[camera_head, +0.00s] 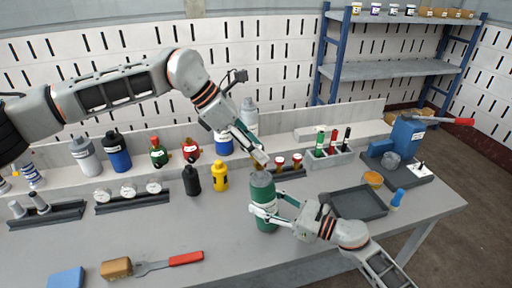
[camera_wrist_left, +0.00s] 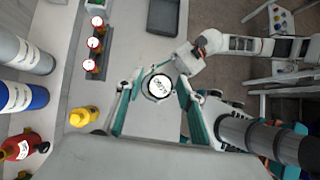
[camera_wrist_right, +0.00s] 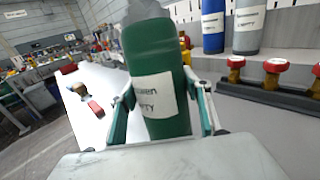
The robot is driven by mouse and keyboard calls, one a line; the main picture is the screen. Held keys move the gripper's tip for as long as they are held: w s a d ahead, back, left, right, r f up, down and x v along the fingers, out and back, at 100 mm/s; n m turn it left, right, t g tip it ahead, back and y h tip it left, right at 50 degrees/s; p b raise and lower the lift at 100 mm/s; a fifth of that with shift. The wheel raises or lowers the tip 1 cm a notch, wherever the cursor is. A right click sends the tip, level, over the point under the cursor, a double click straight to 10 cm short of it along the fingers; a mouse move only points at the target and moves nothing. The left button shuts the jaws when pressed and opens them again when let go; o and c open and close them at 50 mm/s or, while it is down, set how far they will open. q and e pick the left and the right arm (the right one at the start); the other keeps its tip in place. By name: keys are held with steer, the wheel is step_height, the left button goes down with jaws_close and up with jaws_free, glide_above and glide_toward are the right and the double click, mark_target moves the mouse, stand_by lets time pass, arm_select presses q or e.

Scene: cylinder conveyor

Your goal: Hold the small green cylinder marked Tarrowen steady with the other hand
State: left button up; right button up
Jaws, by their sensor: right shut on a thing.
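The green cylinder (camera_head: 265,222) stands upright at the middle of the table, with a grey top; its base looks to be on or near the tabletop. In the right wrist view the cylinder (camera_wrist_right: 157,60) carries a white label whose visible letters end in "wen". My right gripper (camera_head: 264,210) is shut around its body from the right. My left gripper (camera_head: 259,158) is just above the cylinder's top, pointing down. In the left wrist view its fingers are spread apart, with the cylinder's round labelled top (camera_wrist_left: 158,87) seen between and below them.
A yellow bottle (camera_head: 220,176) and a black bottle (camera_head: 191,180) stand left of the cylinder. A rack with red-capped pieces (camera_head: 297,161) is behind. A dark tray (camera_head: 358,203) lies to the right. A red-handled tool (camera_head: 186,258) lies front left.

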arm_select(q)
steer(key=shift+m+g, duration=0.9)
steer(key=shift+m, duration=0.8)
steer(key=shift+f, duration=0.1)
steer(key=shift+s+d+f, duration=0.1)
steer(key=shift+d+f, duration=0.1)
steer(key=shift+f, duration=0.95)
jaws_close()
steer(key=n+t, duration=0.1)
steer(key=n, duration=0.1)
steer(key=n+t, duration=0.1)
steer(key=n, duration=0.2)
steer(key=shift+s+t, duration=0.1)
steer(key=shift+t, duration=0.2)
steer(key=shift+n+t+y, duration=0.3)
steer(key=shift+n, duration=0.4)
